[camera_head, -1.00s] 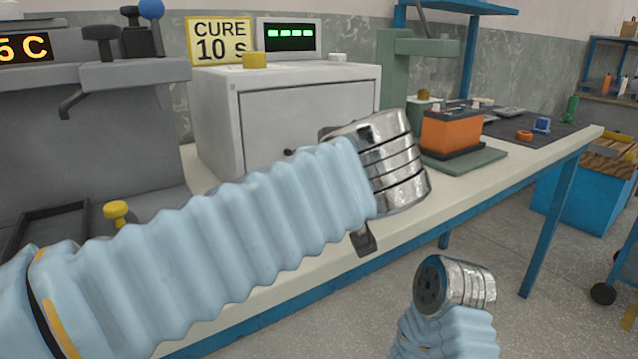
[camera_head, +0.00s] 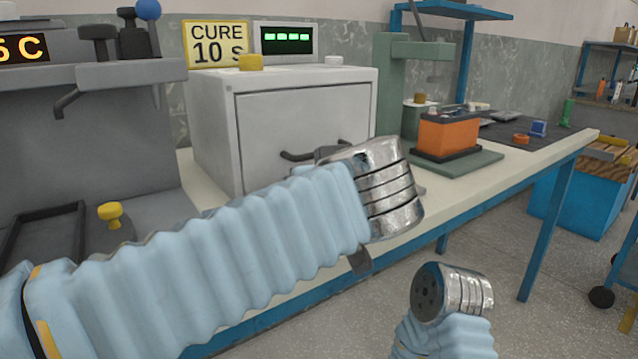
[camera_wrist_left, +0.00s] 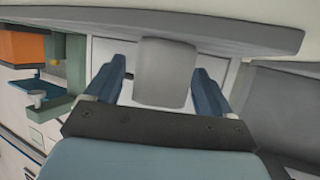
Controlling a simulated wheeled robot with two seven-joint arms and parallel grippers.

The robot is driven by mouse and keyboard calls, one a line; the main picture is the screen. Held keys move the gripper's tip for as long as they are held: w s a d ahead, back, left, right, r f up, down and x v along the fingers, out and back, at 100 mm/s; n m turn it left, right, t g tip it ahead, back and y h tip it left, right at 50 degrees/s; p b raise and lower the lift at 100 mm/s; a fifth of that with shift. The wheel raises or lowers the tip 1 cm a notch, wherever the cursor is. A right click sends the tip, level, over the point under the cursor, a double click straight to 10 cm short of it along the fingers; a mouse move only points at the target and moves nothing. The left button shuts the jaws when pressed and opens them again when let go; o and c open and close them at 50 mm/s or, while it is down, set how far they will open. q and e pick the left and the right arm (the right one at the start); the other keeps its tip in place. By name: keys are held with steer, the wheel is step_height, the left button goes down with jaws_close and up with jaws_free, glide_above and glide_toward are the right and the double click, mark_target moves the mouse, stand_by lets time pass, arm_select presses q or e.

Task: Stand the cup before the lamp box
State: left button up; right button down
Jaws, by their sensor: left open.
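The lamp box is the pale cabinet (camera_head: 300,120) on the bench, its dark handle on the front; I take it to be the box under the "CURE 10 S" sign. In the left wrist view, a plain grey cylinder (camera_wrist_left: 162,82), probably the cup, is between the two blue fingers of my left gripper (camera_wrist_left: 162,68). The fingers are open, with gaps on both sides of it. In the head view my left arm hides the fingers and the cup. My right wrist shows low at the right, but its gripper does not show.
A grey machine (camera_head: 90,140) with a black tray (camera_head: 45,235) and yellow knob (camera_head: 110,213) stands left. An orange battery (camera_head: 448,132) sits on a green press base (camera_head: 465,163) at right. A grey slab (camera_wrist_left: 190,28) crosses the top of the wrist view.

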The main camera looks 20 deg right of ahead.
arm_select(q)
steer(key=shift+r+p, duration=0.3)
steer(key=v, duration=1.2)
steer(key=shift+d+f, duration=0.1)
steer(key=shift+f, duration=0.1)
